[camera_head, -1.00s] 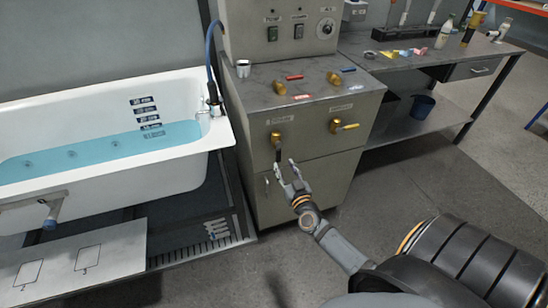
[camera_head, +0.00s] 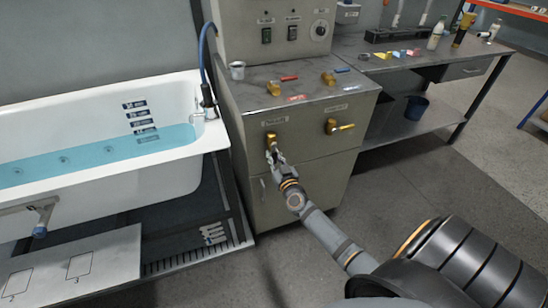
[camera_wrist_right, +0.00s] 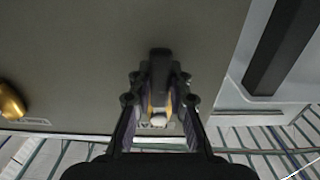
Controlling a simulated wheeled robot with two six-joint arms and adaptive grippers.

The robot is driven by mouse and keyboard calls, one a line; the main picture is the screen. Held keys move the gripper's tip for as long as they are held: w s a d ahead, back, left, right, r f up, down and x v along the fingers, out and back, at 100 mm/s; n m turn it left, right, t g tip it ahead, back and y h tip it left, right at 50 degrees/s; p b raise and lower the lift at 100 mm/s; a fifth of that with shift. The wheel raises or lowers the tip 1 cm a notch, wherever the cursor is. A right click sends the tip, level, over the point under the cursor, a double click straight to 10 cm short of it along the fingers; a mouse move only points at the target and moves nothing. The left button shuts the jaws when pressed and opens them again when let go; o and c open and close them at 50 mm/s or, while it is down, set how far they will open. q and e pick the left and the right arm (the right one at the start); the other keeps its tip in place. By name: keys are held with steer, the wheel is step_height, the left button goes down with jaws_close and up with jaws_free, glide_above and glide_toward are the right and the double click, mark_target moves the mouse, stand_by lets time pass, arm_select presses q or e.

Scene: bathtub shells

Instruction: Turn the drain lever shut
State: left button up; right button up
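On the cabinet front, the left valve has a brass body (camera_head: 271,139) and a dark lever that hangs down, now mostly hidden by my gripper. The label above it is too small to read. My right gripper (camera_head: 274,157) is at this lever, just below the valve body. In the right wrist view the dark lever (camera_wrist_right: 160,66) lies between the two spread fingers of my gripper (camera_wrist_right: 160,102), with brass behind it. I see gaps beside the lever, so the fingers look open around it. My left gripper is out of view.
A second brass valve with a yellow handle (camera_head: 343,127) pointing right sits to the right on the cabinet (camera_head: 313,160). The bathtub (camera_head: 184,182) with blue water stands left. A workbench (camera_head: 420,68) stands right; the floor in front is clear.

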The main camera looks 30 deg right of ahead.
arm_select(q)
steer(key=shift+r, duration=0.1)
arm_select(e)
jaws_close()
